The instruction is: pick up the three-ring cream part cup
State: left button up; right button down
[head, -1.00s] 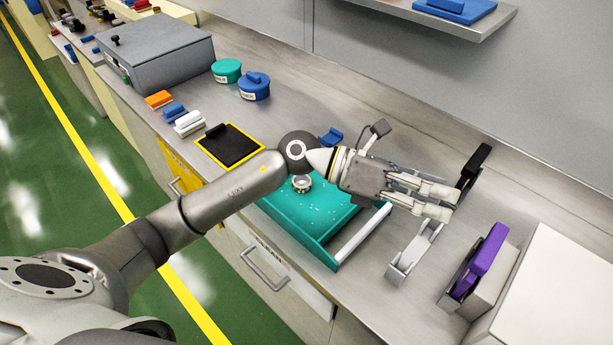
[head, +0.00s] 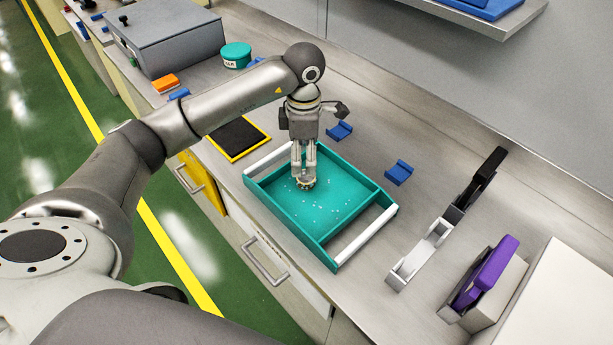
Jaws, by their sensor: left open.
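The cream part cup (head: 306,184) is small and ringed; it sits in the teal tray (head: 318,248), near the middle of its floor. My left gripper (head: 304,173) points straight down over the cup. Its fingers are open, with the tips right at the cup. The fingers hide the cup's upper part, so I cannot tell whether they touch it. My right gripper is not in view.
The tray has raised walls and white side bars (head: 364,234). Two blue holders (head: 399,172) stand behind it. A black yellow-edged mat (head: 238,137) lies left. Small white specks dot the tray floor.

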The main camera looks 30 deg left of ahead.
aim_at(305, 176)
pick_arm(q)
jog(key=shift+f, duration=0.8)
notch_tip(305, 176, down, 4)
jog(key=shift+f+p, duration=0.15)
jog(key=shift+p, duration=0.85)
jog(key=shift+w+f, duration=0.1)
jog(key=shift+f, duration=0.4)
jog(key=c, duration=1.2)
